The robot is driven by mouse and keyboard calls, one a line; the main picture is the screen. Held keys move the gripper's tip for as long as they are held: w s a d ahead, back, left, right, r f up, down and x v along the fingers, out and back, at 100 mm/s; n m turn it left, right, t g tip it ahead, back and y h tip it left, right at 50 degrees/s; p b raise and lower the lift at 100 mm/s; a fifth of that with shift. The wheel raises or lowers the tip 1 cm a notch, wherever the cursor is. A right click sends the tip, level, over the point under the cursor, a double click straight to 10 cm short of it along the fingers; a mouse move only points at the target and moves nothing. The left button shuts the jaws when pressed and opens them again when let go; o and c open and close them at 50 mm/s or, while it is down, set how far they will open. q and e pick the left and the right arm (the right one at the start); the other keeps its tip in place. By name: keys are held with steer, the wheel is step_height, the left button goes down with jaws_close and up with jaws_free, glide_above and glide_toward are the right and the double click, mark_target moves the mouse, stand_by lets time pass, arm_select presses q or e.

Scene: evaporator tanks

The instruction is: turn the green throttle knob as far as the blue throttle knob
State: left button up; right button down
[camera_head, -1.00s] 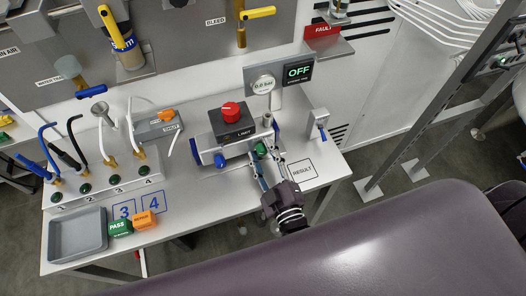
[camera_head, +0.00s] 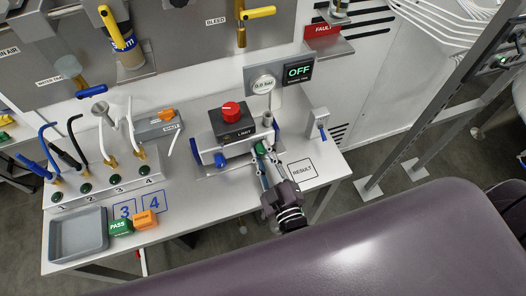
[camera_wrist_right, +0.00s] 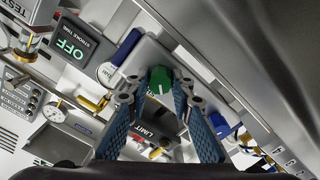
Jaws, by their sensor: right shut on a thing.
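The green throttle knob (camera_head: 260,149) is on the front of the grey valve block, at its right end. In the right wrist view the green knob (camera_wrist_right: 160,79) sits between my fingertips, with a pale pointer mark on its face. My right gripper (camera_head: 265,158) reaches it from the front and is shut on it, a finger on each side. It also shows in the right wrist view (camera_wrist_right: 158,92). The blue throttle knob (camera_head: 220,160) is on the same front, further left; its pointer is too small to read. My left gripper is not in view.
A box with a red knob (camera_head: 231,109) stands on the valve block. Behind are a gauge (camera_head: 264,85) and a display reading OFF (camera_head: 299,71). A grey tray (camera_head: 78,235) and green and orange blocks are at the left. The RESULT square (camera_head: 302,170) is bare.

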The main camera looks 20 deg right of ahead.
steer(key=m, duration=0.3)
steer(key=shift+p, duration=0.4)
steer(key=m, duration=0.3)
steer(key=shift+m, duration=0.4)
steer(key=m, duration=0.5)
steer(key=shift+m+p, duration=0.35)
steer(key=shift+m, duration=0.35)
steer(key=c, duration=1.7)
jaws_free()
steer(key=shift+s, duration=0.1)
